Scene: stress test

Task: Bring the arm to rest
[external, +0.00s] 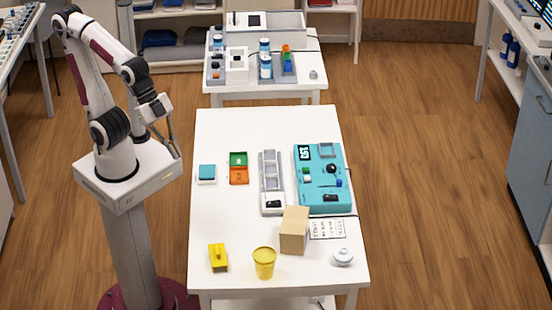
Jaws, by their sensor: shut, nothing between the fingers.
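My gripper (174,150) is at the end of my arm, close to my own base at the left of the external view. It is shut and empty, with its fingers pointing down. It hangs to the left of the white table (225,130), apart from everything on it. The arm is folded, with its elbow raised high above the base.
On the table are a teal-topped block (207,172), green (238,159) and orange (239,176) trays, a grey rack (271,170), a teal panel (320,180), a tan box (294,231), a yellow cup (264,262) and a yellow block (218,257). A second table (225,100) stands behind.

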